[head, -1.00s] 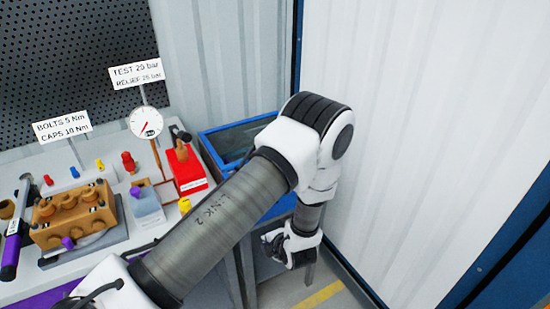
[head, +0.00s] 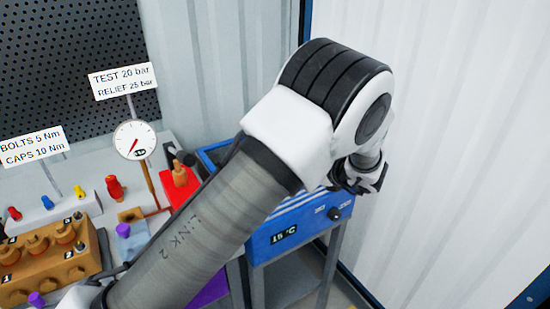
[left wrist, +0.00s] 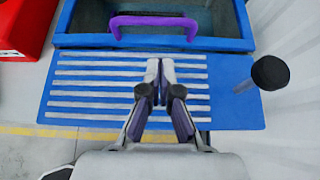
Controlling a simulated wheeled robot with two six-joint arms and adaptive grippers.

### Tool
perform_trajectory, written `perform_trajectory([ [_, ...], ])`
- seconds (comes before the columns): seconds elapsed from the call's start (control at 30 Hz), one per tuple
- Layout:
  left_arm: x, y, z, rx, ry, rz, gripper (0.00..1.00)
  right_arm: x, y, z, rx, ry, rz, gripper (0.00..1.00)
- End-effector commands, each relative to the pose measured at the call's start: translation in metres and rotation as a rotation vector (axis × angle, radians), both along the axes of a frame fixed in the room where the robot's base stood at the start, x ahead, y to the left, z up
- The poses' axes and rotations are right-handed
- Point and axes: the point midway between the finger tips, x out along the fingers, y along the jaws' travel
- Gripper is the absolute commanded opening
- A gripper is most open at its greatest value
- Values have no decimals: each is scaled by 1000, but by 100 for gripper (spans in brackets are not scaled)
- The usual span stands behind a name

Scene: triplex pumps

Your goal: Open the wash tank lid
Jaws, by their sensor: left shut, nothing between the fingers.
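The blue wash tank (head: 290,228) stands at the centre of the head view, its top largely hidden behind my left arm. In the left wrist view its blue rim (left wrist: 80,41) surrounds a dark top area, and a purple handle (left wrist: 153,21) spans the near edge. I cannot tell whether the dark area is a lid pane or the inside. My left gripper (left wrist: 160,66) is shut and empty, just short of the handle over the tank's slatted front. In the head view the gripper (head: 368,174) is partly hidden behind my arm. My right gripper is not in view.
A black knob (left wrist: 270,73) sticks out on the right of the tank front. A red block (head: 178,190), a gauge (head: 134,140) and a brown pump block (head: 50,262) stand on the bench at left. A white corrugated wall (head: 450,120) is close on the right.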

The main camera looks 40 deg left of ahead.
Motion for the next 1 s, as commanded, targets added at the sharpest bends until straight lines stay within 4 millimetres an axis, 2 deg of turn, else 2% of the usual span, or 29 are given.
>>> perform_trajectory([
  [0.17,3,7,-4,0,2,-1,0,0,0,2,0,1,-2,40],
  [0.5,23,59,-37,0,3,1,0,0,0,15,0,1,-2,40],
  [0.63,30,73,-46,1,3,-1,0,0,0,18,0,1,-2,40],
  [1.0,33,79,-52,2,2,-2,0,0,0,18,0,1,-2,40],
])
